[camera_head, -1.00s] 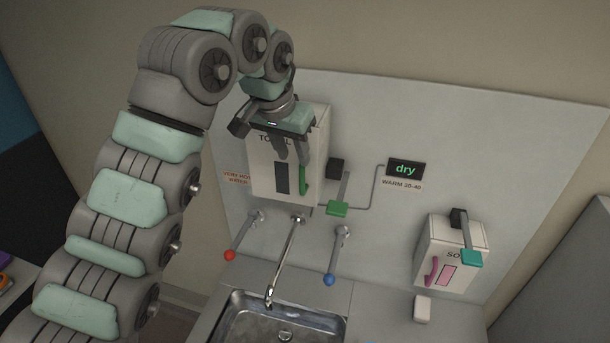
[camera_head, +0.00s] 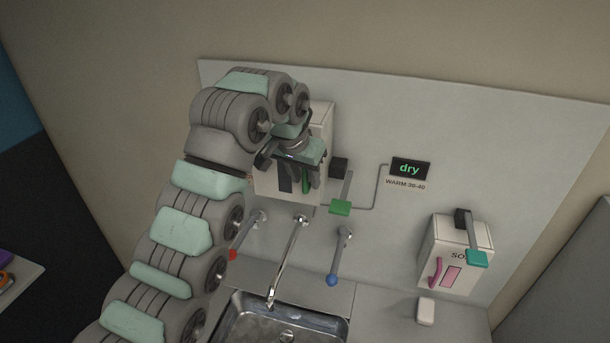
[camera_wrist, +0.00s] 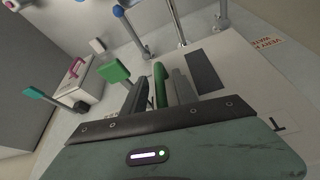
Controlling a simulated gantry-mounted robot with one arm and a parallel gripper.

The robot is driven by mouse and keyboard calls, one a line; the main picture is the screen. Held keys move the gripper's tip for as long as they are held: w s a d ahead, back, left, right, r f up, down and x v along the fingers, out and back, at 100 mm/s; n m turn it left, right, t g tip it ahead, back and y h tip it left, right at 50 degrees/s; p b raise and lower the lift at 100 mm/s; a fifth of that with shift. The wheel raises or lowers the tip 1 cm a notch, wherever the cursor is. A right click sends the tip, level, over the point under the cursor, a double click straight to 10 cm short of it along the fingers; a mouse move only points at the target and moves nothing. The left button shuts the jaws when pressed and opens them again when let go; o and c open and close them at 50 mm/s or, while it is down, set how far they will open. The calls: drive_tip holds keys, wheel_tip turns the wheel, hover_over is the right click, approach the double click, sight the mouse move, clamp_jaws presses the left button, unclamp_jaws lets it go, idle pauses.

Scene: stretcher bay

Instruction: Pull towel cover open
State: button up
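The pale towel dispenser box (camera_head: 322,125) is fixed to the wall panel, partly hidden behind my arm. Its front cover (camera_wrist: 240,62) fills the right of the wrist view, with a dark slot (camera_wrist: 205,70) and part of its lettering. The green upright handle (camera_wrist: 160,82) on the cover stands between my two fingers in the wrist view. My gripper (camera_head: 297,183) is in front of the cover, fingers pointing down at the handle. In the wrist view my gripper (camera_wrist: 158,92) is open, with gaps visible beside the handle. The cover looks shut.
Below are the tap spout (camera_head: 286,262), red-knobbed lever (camera_head: 233,255), blue-knobbed lever (camera_head: 332,279) and sink (camera_head: 235,318). A soap dispenser (camera_head: 455,245) hangs to the right.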

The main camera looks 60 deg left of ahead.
drive_tip(key=shift+c, duration=0.2)
clamp_jaws()
idle(1.1)
